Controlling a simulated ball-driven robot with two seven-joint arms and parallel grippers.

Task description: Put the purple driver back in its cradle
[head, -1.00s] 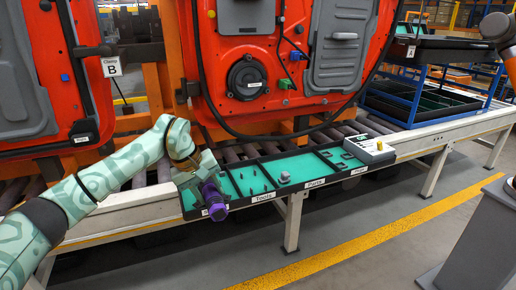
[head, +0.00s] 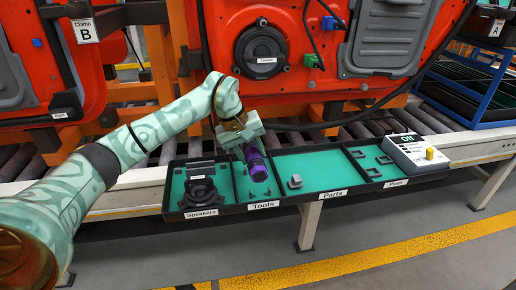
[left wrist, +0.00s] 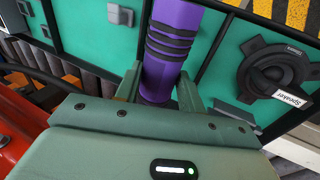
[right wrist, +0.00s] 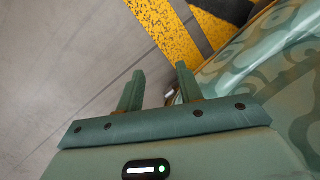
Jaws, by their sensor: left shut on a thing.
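The purple driver (head: 257,164) is held in my left gripper (head: 246,142), over the Tools compartment (head: 240,186) of the tray. In the left wrist view the dark-ringed purple driver (left wrist: 173,40) stands between the two fingers of my left gripper (left wrist: 158,88). In the head view its lower end points down toward the tray floor; I cannot tell whether it touches. Small dark pegs show beside it in that compartment, but no cradle can be made out clearly, and the driver and gripper hide part of the floor. My right gripper (right wrist: 160,88) is open and empty above the grey floor.
The Speakers compartment left of Tools holds a black speaker (head: 200,192). The Parts compartment (head: 315,170) holds a small grey block (head: 295,182). A white box with a yellow knob (head: 416,153) stands at the tray's right end. Red door panels (head: 290,40) rise behind the rollers.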

